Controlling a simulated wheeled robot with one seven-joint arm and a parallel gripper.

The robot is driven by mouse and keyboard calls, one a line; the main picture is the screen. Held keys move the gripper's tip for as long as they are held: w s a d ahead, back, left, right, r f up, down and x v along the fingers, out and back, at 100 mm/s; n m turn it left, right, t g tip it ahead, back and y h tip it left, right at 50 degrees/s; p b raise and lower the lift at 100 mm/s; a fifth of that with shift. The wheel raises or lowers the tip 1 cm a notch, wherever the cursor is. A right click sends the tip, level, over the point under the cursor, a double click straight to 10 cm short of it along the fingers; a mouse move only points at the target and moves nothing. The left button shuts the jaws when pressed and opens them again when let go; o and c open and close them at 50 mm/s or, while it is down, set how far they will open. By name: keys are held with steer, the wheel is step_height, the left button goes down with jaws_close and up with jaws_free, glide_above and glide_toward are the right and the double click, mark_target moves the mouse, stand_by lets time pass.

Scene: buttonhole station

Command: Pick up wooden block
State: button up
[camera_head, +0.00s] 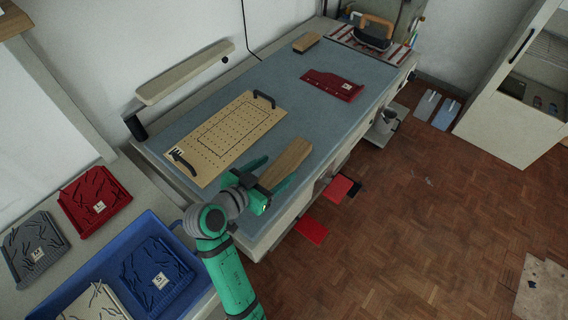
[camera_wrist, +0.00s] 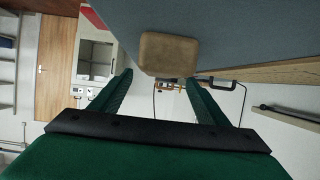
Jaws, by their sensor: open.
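The wooden block (camera_head: 287,163) is a long tan piece lying on the blue-grey table top (camera_head: 330,115) near its front edge. My gripper (camera_head: 281,167) is open at the block's near end, with one green finger on either side of it in the head view. In the wrist view the block's end face (camera_wrist: 168,54) shows just beyond and between the fingertips of my gripper (camera_wrist: 159,77). I cannot tell whether either finger touches the block.
A perforated tan board (camera_head: 238,135) with black handles lies left of the block. A dark red plate (camera_head: 332,85) and a smaller wooden piece (camera_head: 306,42) lie farther back. A blue tray (camera_head: 95,255) with plates stands at lower left. Bare table surrounds the block's far side.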

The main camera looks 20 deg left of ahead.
mark_target(282, 165)
steer(key=shift+x, duration=2.95)
steer(key=shift+c, duration=0.4)
steer(key=shift+a, duration=0.1)
steer(key=c, duration=1.3)
steer(key=shift+c, duration=0.2)
